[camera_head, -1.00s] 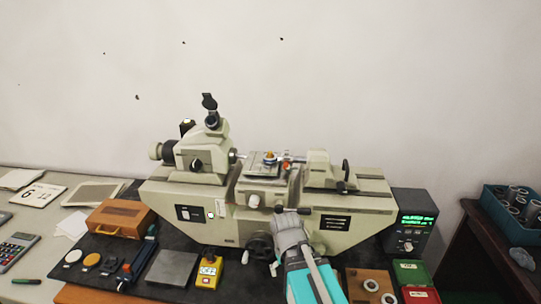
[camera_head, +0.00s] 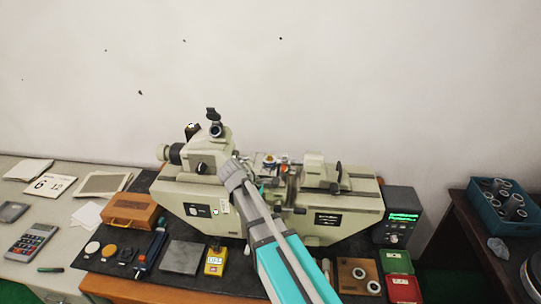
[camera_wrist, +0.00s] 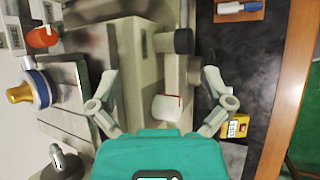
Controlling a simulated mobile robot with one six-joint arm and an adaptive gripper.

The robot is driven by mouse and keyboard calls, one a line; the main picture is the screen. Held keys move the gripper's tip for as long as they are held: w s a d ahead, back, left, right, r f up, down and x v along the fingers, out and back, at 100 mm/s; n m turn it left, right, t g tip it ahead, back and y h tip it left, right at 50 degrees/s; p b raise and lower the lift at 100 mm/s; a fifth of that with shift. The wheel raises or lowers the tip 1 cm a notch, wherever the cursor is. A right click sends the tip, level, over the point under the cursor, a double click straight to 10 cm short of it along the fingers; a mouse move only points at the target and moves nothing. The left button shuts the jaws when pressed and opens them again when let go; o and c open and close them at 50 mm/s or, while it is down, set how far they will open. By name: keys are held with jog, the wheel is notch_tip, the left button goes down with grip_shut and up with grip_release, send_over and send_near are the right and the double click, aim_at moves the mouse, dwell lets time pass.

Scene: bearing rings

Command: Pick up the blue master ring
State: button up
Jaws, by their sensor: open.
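The blue master ring (camera_wrist: 43,88) appears at the left of the wrist view, a blue and white band around a gold knob-like piece. It sits on the measuring machine's (camera_wrist: 82,75) metal stage. In the head view, the small blue and orange spot on the stage (camera_head: 268,161) seems to be the same ring, too small to tell clearly. My gripper (camera_wrist: 163,104) is open and empty, its two fingers spread over the machine's front. The ring lies left of both fingers in the wrist view, apart from them. In the head view my arm mostly hides the gripper.
An orange-red part (camera_wrist: 42,36) stands near the ring. The machine's eyepiece head (camera_head: 205,152) rises left of the stage, its tailstock (camera_head: 313,170) right. A yellow device (camera_head: 215,262), a grey block (camera_head: 183,257) and a green-lit readout (camera_head: 401,217) surround the machine.

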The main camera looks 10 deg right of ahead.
jog(key=w+a+r+n+t+h, duration=0.1)
jog(key=w+a+r+n, duration=0.1)
jog(key=w+r+n, duration=0.1)
jog(key=w+a+r+n+t+h+p, duration=0.1)
jog(key=w+a+r+n+h, duration=0.1)
jog(key=a+r+n, duration=0.1)
jog(key=w+a+r+n+t+h+p, duration=0.1)
jog(key=w+a+r+n, duration=0.2)
jog(key=shift+w+r+h, duration=0.2)
jog(key=shift+w+h, duration=0.1)
jog(key=shift+w, duration=0.05)
jog(key=shift+w+a+r+n, duration=0.2)
jog(key=shift+a+r+n, duration=0.1)
jog(key=shift+a+r, duration=0.05)
jog(key=shift+d+f, duration=0.1)
jog(key=shift+d, duration=0.05)
jog(key=b+x, duration=0.2)
jog(key=x, duration=0.5)
jog(key=shift+w+b, duration=0.1)
jog(key=shift+b, duration=0.3)
jog(key=shift+w+d+f, duration=0.15)
jog(key=shift+w+d, duration=0.1)
jog(key=shift+d, duration=0.35)
